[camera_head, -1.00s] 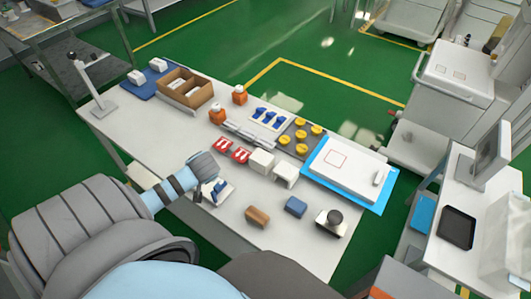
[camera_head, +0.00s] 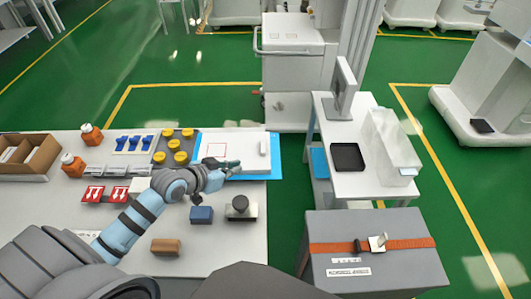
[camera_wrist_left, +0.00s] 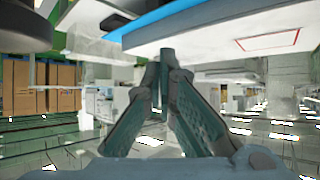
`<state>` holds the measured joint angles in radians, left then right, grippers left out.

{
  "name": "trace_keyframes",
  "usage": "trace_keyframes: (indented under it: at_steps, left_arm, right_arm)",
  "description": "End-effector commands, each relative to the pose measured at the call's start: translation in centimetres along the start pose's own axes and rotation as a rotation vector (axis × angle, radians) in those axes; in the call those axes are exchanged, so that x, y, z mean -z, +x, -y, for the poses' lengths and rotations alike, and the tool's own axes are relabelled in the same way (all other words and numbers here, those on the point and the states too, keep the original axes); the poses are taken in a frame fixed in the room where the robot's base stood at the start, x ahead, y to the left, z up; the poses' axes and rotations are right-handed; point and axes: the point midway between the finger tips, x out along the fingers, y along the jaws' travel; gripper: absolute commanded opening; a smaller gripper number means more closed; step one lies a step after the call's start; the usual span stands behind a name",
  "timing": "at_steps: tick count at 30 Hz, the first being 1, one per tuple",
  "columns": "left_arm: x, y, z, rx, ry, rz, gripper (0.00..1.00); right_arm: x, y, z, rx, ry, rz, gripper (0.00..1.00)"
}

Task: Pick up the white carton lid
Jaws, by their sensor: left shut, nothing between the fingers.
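The white carton lid (camera_head: 246,147) appears to be the flat white slab with a red square outline. It lies on a blue mat (camera_head: 276,158) near the table's right end. A small white piece sits at its right side. My left gripper (camera_head: 231,166) reaches in at the slab's near left edge, with shut, empty fingers. In the left wrist view the slab (camera_wrist_left: 215,45) fills the upper right, close to the fingertips (camera_wrist_left: 166,58). Whether they touch it is unclear. My right gripper is not in view.
Yellow pieces on a dark tray (camera_head: 187,132) stand left of the slab. A blue block (camera_head: 201,215), a brown block (camera_head: 166,246) and a dark round-topped device (camera_head: 240,207) lie in front. A side table (camera_head: 350,184) with a black tray stands to the right.

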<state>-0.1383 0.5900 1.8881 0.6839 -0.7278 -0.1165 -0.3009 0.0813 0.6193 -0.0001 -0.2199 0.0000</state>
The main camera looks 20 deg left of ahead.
Motion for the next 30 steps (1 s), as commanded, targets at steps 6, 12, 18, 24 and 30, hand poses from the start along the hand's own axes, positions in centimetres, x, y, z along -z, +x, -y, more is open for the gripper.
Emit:
trace_keyframes:
  at_steps: [6, 12, 18, 24, 30]
  left_arm:
    - [2.8, 3.9, -0.3, -0.006, -0.002, -0.004, 0.00]
    - [5.1, 7.4, -0.3, -0.005, -0.001, -0.001, 0.00]
    - [5.0, 9.2, -0.3, -0.006, 0.001, 0.004, 0.00]
    - [4.5, 9.6, -0.3, -0.006, 0.001, 0.003, 0.00]
    - [4.5, 9.5, -0.3, -0.005, 0.001, 0.003, 0.00]
  right_arm:
    - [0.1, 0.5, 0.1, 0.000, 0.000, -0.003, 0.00]
    - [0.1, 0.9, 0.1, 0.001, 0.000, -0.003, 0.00]
    - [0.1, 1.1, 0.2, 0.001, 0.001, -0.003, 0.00]
    - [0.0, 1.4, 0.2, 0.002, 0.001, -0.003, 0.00]
    - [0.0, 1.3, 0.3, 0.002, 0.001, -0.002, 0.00]
